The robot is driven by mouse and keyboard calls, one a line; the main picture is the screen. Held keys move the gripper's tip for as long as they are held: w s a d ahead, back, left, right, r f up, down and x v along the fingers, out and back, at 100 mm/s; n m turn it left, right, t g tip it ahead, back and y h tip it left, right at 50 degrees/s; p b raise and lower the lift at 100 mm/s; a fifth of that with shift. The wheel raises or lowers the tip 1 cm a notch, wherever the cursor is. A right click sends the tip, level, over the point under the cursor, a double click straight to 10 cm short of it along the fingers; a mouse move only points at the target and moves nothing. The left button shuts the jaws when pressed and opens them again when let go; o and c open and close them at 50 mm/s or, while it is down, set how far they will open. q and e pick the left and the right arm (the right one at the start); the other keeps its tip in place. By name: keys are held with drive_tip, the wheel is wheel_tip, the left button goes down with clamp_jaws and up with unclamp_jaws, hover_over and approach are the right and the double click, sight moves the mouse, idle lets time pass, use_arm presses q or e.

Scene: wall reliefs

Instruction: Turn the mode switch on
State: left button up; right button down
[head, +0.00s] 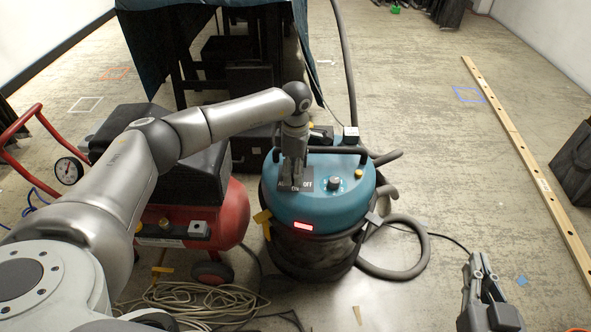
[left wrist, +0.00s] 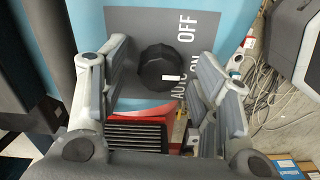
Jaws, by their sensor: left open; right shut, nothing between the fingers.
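The mode switch is a dark round knob (left wrist: 160,66) with a white mark, on a grey plate (left wrist: 130,22) lettered AUTO, ON and OFF. In the left wrist view its mark lies toward the AUTO and ON lettering; I cannot tell exactly which. The plate is on top of the teal vacuum (head: 318,208). My left gripper (head: 291,172) points down over the plate and hides the knob in the head view. Its fingers are open, one on each side of the knob, with gaps visible. My right gripper (head: 478,268) is shut and empty, low at right.
A second knob (head: 333,183) and a yellow button (head: 358,174) are on the vacuum's top. A red compressor (head: 228,215) stands close on the left. A hose (head: 405,272) curls at the right, and a cable (head: 190,300) lies coiled in front. Floor farther right is mostly clear.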

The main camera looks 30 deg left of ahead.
use_arm(q)
wheel_tip(320, 180, up, 12)
drive_tip(key=shift+f, duration=0.2)
idle(0.4)
